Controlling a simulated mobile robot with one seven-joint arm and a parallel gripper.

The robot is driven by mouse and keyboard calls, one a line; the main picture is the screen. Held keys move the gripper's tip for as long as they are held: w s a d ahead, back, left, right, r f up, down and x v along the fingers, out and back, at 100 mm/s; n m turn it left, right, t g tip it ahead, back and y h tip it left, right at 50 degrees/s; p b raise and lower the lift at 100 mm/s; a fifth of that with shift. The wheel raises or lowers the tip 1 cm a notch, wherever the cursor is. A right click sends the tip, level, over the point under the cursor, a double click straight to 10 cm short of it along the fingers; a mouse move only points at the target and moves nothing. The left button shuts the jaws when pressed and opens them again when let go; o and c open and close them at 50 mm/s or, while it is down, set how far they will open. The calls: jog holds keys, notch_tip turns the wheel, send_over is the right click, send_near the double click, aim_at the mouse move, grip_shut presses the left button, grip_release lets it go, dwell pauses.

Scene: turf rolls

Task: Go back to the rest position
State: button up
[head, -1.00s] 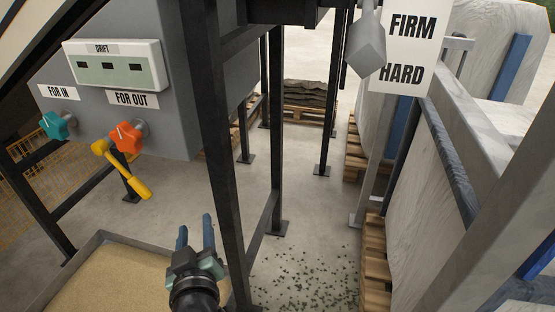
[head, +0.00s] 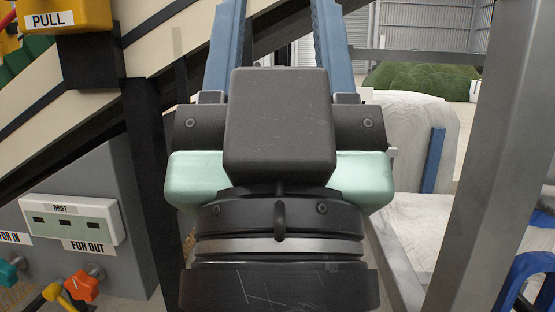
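My gripper (head: 277,40) fills the middle of the head view, raised close to the camera and pointing away from it. Its two blue fingers stand wide apart, and nothing shows between them in the part I can see. The fingertips are cut off by the top edge of the picture. The gripper's body hides much of the scene behind it.
At the left is a grey panel with a DRIFT display (head: 68,219), an orange knob (head: 82,286), a teal knob (head: 10,271) and a yellow lever (head: 60,296). A yellow PULL box (head: 72,16) is above. A grey post (head: 480,150) stands right; a green mound (head: 420,80) lies behind.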

notch_tip(320, 180, up, 30)
jog(key=p, duration=2.7)
jog(key=shift+f, duration=0.25)
